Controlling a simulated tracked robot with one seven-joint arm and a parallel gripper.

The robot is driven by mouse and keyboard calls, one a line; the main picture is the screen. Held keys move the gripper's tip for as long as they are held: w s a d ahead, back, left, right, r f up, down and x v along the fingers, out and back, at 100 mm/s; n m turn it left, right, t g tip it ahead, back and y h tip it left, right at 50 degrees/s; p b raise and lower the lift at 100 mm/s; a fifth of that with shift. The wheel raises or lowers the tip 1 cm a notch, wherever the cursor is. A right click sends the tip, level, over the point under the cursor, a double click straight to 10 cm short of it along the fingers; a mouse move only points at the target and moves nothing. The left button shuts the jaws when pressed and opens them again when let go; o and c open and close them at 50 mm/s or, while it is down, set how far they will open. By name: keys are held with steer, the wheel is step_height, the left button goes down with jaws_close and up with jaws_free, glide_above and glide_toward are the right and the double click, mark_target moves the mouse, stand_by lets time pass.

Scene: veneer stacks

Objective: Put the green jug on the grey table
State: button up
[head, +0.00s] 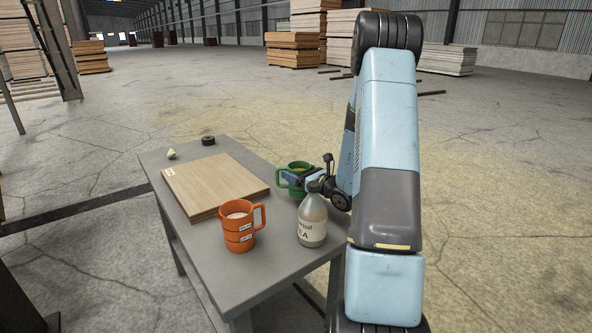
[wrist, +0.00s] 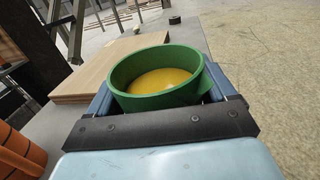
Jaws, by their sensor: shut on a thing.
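The green jug (head: 298,168) is at the right edge of the grey table (head: 213,262), behind the bottle. In the wrist view the green jug (wrist: 118,78) is upright with yellow contents. My gripper (head: 300,182) is shut on the green jug; its fingers lie on both sides of the jug in the wrist view (wrist: 155,95). The jug's base is hidden behind the gripper and the bottle, so I cannot tell whether it touches the table.
A clear bottle (head: 312,222) with a label stands in front of my gripper. An orange mug (head: 238,228) stands left of it. A stack of wooden sheets (head: 214,184) covers the table's middle. A dark roll (head: 208,141) and a small pale object (head: 171,154) sit at the far end.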

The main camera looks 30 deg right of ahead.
steer(key=shift+f, duration=1.6)
steer(key=o, duration=1.2)
steer(key=shift+f, duration=0.1)
steer(key=shift+c, duration=0.2)
steer(key=v, duration=1.2)
